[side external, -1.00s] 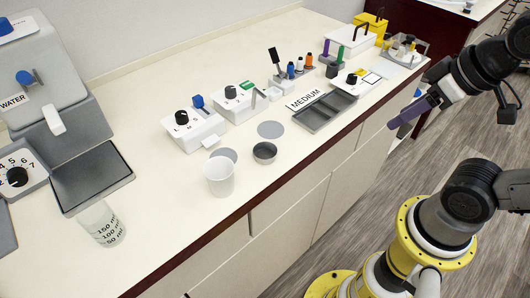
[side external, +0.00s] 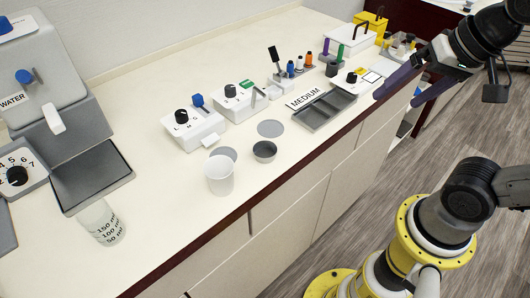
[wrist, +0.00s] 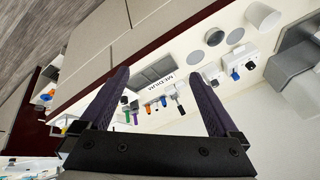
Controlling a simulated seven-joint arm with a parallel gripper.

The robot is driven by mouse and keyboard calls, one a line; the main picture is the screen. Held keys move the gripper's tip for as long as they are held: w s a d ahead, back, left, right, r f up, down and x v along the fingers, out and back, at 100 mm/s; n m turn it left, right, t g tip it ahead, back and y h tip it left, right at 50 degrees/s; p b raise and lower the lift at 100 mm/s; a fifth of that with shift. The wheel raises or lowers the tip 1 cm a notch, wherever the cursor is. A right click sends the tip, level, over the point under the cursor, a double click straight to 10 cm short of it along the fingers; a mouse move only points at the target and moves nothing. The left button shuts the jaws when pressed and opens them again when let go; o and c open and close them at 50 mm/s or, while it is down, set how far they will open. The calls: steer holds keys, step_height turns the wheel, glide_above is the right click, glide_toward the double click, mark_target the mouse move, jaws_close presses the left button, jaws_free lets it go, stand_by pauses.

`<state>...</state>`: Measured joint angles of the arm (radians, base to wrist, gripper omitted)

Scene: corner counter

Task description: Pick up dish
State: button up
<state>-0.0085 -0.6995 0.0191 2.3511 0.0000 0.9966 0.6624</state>
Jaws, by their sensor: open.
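The dish (side external: 264,150) is a small round grey dish with a low wall. It sits on the counter between two flat grey discs, behind and to the right of a white cup, near the front edge. In the wrist view the dish (wrist: 214,38) shows beyond the right finger, near the top. My gripper (side external: 396,98) is open and empty, at the counter's front edge on the right, well apart from the dish. In the wrist view its two dark purple fingers (wrist: 158,73) are spread wide, with the grey tray in view between them.
A white cup (side external: 219,177) stands next to the dish. A grey divided tray (side external: 325,110) lies between the dish and my gripper, by the MEDIUM label. White dispensers (side external: 192,128) stand behind. A water machine (side external: 60,90) and beaker (side external: 100,222) are at left.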

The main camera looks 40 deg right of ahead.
steer(key=w+a+r+m, duration=0.1)
steer(key=w+r+m, duration=0.2)
steer(key=w+m, duration=0.1)
steer(key=m+g, duration=0.5)
steer(key=m, duration=0.2)
glide_above(265, 155)
step_height(265, 155, down, 6)
steer(key=f, duration=1)
steer(key=shift+a, duration=0.3)
steer(key=shift+d+f, duration=0.15)
steer(key=shift+f, duration=1.3)
steer(key=shift+d+f, duration=0.15)
steer(key=shift+f, duration=1.3)
steer(key=shift+c, duration=0.2)
steer(key=c, duration=1.5)
